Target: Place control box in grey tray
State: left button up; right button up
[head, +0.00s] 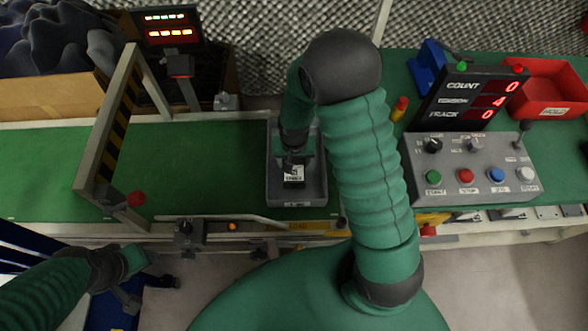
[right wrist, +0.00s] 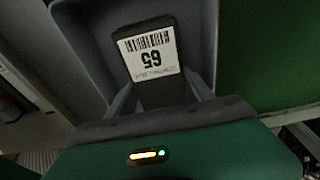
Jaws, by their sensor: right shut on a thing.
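The control box (head: 294,174) is a small dark box with a white barcode label. It also shows in the right wrist view (right wrist: 149,55), between my finger tips. My right gripper (head: 293,160) is shut on it, reaching down from above. The box is over or inside the grey tray (head: 317,187), within its walls as seen from the head; I cannot tell whether it touches the tray floor. The tray walls also show around the box in the right wrist view (right wrist: 204,35). My left gripper (head: 132,282) is low at the left, away from the tray; its jaw opening is unclear.
The tray sits on a green conveyor (head: 180,165) with a striped gate frame (head: 107,130) at left. A button panel (head: 470,168), a counter display (head: 475,98) and a red bin (head: 548,90) stand at right. A cardboard box (head: 50,95) is behind.

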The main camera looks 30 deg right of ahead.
aim_at(296, 166)
jog(key=f, duration=0.2)
jog(key=f+b, duration=0.1)
jog(key=f, duration=0.1)
jog(key=shift+d, duration=0.4)
grip_shut()
jog(key=shift+d, duration=0.15)
jog(key=o, duration=1.3)
grip_release()
jog(key=shift+s, duration=0.1)
jog(key=o, duration=0.5)
jog(key=shift+r, duration=0.1)
jog(key=shift+c, duration=0.2)
pick_arm(q)
jog(key=shift+d+f, duration=0.2)
jog(key=shift+f, duration=0.55)
pick_arm(e)
jog(key=shift+a, duration=0.25)
